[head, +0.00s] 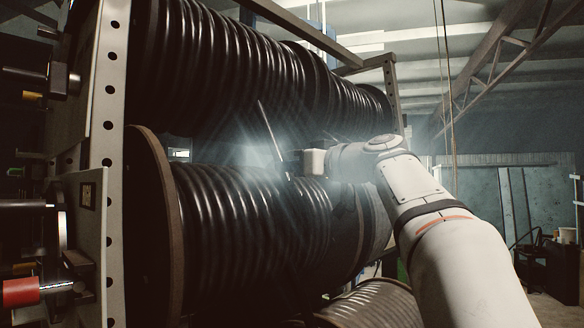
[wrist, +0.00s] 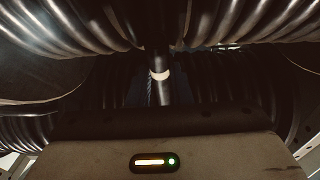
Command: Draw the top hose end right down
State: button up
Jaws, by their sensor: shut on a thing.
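The top reel (head: 225,75) is wound with black hose and lies across the upper part of the rack. My gripper (head: 290,164) is shut on this hose end, in front of the middle reel's upper side. In the wrist view the hose (wrist: 158,58) comes straight towards my gripper and has a pale band (wrist: 159,75) around it. The fingertips and the hose's very tip are too dark to make out.
The middle reel (head: 240,215) of black hose lies close behind and below my gripper. A lower reel (head: 375,305) shows at the bottom. The perforated rack upright (head: 108,120) stands at left. Open room lies to the right.

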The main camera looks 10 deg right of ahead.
aim_at(289, 188)
grip_shut()
jog(key=shift+d+f+b, duration=0.1)
jog(key=shift+f+b, duration=0.45)
jog(key=shift+b, duration=0.1)
jog(key=f+b, duration=0.1)
jog(key=s+f+b, duration=0.1)
jog(key=b, duration=0.1)
jog(key=d+f+b, duration=0.1)
jog(key=shift+s+f, duration=0.15)
jog(key=shift+s, duration=0.15)
jog(key=shift+w+f, duration=0.1)
jog(key=shift+o, duration=1.2)
grip_release()
jog(key=o, duration=0.4)
jog(key=shift+r, duration=0.2)
